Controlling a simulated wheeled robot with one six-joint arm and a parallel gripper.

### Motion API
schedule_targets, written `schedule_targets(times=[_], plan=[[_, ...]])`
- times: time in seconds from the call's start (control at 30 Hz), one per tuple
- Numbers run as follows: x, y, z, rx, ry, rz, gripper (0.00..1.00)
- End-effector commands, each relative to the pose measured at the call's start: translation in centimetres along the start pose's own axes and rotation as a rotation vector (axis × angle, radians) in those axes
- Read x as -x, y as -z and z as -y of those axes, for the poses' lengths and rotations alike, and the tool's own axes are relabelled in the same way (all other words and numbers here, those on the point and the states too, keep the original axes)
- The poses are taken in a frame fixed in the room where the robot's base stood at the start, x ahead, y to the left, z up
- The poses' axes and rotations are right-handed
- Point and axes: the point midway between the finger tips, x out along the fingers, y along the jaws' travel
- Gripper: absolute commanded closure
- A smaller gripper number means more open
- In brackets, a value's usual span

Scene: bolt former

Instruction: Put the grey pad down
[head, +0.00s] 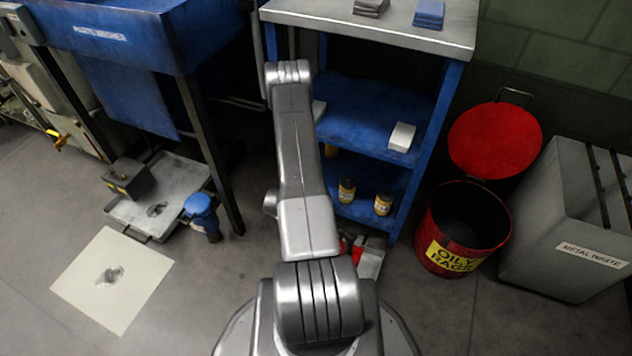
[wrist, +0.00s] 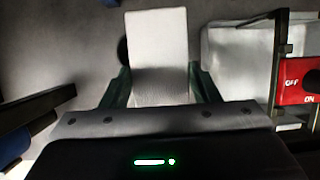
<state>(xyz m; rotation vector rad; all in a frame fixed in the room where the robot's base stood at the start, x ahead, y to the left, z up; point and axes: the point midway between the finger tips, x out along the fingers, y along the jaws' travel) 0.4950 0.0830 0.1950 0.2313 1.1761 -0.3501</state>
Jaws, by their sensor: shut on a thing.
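The grey pad (wrist: 157,40) is a pale, flat rectangular block in the upper middle of the wrist view. My gripper (wrist: 158,82) is shut on it, with one dark green finger at each side of its near end. The pad's far end sticks out beyond the fingers, over a grey floor. I cannot tell how high it is held. In the head view my arm stands in the middle, and neither the gripper nor the held pad can be made out.
A cream sheet (head: 75,285) with a wet patch lies on the floor at left, near a drip tray (head: 185,178) and the blue parts washer (head: 200,40). Blue shelves (head: 365,105) hold bottles and a pale block (head: 402,137). A red oily-rags bin (head: 425,225) stands right.

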Motion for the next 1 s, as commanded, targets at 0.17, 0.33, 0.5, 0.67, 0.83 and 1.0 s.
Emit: schedule_targets(times=[0.17,0.33,0.5,0.67,0.83,1.0], plan=[[-1.0,-1.9,0.0,0.0,-0.002,0.004,0.63],[-2.7,-6.1,0.1,-0.002,-0.002,0.004,0.63],[-4.3,-10.3,0.1,-0.001,-0.001,0.004,0.63],[-5.4,-13.4,0.1,0.0,-0.001,0.001,0.63],[-6.2,-15.5,0.1,0.002,-0.001,0.001,0.63],[-6.6,-16.4,0.1,0.003,-0.001,0.0,0.63]])
